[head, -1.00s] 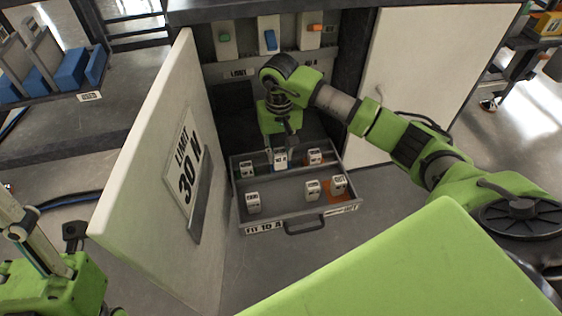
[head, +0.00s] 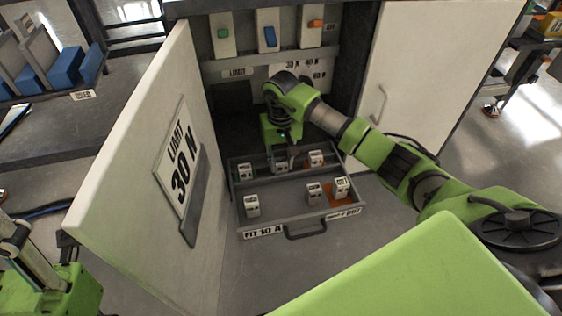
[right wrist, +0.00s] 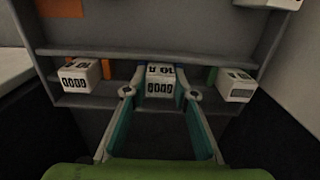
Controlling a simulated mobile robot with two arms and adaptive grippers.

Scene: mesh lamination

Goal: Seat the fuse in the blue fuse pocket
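The fuse (head: 279,167), a small white block with dark print, is in the middle of the drawer's back row. It also shows in the right wrist view (right wrist: 160,80), its print reading 10 A. My right gripper (head: 281,160) points down over it; in the right wrist view my right gripper's fingertips (right wrist: 161,88) flank the fuse closely on both sides and appear shut on it. The blue pocket is mostly hidden by fuse and fingers, so its depth in the pocket cannot be judged. My left gripper is not clearly visible.
The open grey drawer (head: 262,233) is labelled FIT 10 A. Other white fuses stand in it: back left (head: 245,172), back right (head: 316,158), and several in front. An open white door (head: 150,190) marked LIMIT 30 N stands left; another white door (head: 425,85) stands right.

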